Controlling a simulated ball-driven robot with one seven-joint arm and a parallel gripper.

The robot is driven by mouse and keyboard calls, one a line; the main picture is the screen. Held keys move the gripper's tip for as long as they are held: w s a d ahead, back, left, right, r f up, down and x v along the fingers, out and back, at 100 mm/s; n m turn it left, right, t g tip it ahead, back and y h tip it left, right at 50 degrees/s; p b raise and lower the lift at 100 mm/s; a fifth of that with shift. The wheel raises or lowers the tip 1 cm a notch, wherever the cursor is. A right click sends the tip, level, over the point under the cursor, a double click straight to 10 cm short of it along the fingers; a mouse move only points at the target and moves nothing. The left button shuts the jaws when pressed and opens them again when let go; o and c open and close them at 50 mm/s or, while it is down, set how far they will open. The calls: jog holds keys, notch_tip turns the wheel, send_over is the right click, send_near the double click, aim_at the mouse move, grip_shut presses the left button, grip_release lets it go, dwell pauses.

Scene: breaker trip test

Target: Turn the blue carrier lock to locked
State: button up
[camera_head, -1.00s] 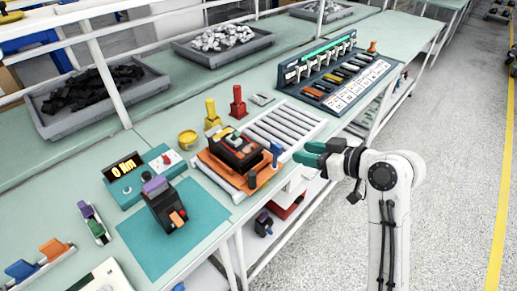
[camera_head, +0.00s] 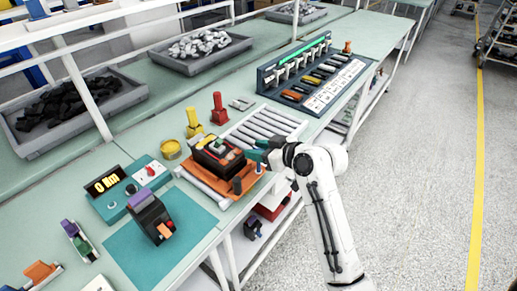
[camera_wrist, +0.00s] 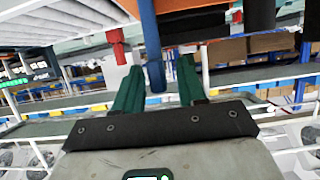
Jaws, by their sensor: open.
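The orange carrier (camera_head: 228,196) sits on the bench at the end of a roller track and bears a dark breaker (camera_head: 212,158). In the wrist view, which looks upside down, the blue lock (camera_wrist: 151,45) reaches in from the top edge between the two green fingers of my gripper (camera_wrist: 160,68). The fingers are apart, with a gap visible beside the lock. I cannot tell whether either finger touches it.
A dark post (camera_head: 237,186) stands on the carrier's near right corner. Red (camera_head: 219,110) and yellow (camera_head: 193,124) posts stand behind the carrier. A second dark device (camera_head: 150,215) stands on a teal mat (camera_head: 122,246).

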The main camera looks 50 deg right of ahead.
grip_shut()
dwell(0.3)
